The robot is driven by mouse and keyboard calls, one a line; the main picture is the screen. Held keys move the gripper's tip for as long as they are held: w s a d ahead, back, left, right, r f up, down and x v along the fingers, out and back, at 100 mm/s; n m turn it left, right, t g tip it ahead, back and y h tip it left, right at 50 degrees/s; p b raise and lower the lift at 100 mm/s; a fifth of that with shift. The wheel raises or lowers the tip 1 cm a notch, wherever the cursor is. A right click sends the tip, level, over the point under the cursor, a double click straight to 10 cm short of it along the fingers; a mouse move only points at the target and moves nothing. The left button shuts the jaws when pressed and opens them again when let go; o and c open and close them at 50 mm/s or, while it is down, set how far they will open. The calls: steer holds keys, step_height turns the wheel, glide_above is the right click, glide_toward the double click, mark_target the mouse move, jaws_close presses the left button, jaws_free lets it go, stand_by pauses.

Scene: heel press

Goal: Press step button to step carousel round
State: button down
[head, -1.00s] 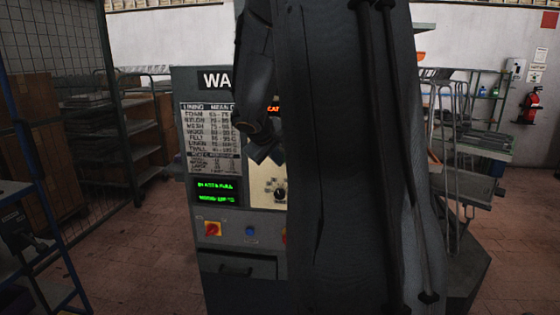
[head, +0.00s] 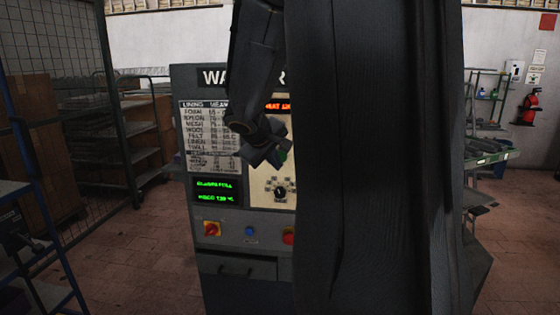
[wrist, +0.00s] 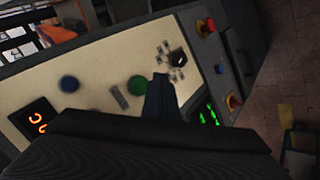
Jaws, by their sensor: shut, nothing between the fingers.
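The machine's beige control panel (wrist: 110,64) carries a green button (wrist: 137,84) and a blue button (wrist: 69,84). No readable label shows which is the step button. My gripper (wrist: 160,80) is shut and empty, with its tips just right of the green button in the wrist view; contact cannot be told. In the head view my gripper (head: 270,156) is in front of the panel, and part of the green button (head: 283,156) shows beside it. A carousel cannot be made out; my arm hides much of the machine.
A dial knob (head: 280,191) sits below the gripper. The lower strip has a red-and-yellow switch (head: 212,228), a small blue button (head: 250,230) and a red button (head: 288,237). A green-text display (head: 215,190) is left. Racks (head: 490,150) stand at right.

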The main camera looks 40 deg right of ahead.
steer(key=shift+s+a, duration=0.6)
steer(key=shift+a, duration=0.15)
steer(key=shift+b, duration=0.3)
steer(key=s+a+b, duration=0.1)
steer(key=s+a, duration=0.3)
steer(key=a, duration=0.1)
steer(key=shift+s+a+b, duration=0.15)
steer(key=shift+s+b, duration=0.15)
steer(key=shift+b, duration=0.05)
stand_by(0.5)
steer(key=s+a+f+g+y, duration=0.2)
steer(key=s+a+f+y, duration=0.2)
steer(key=a+f, duration=0.6)
steer(key=s+a+f+g+y, duration=0.2)
steer(key=s+a+f, duration=0.4)
steer(key=a, duration=0.9)
step_height(320, 180, down, 4)
steer(key=shift+s+a+r+y, duration=0.1)
steer(key=shift+s+a+y, duration=0.1)
steer(key=shift+y, duration=0.7)
steer(key=shift+w+d, duration=0.1)
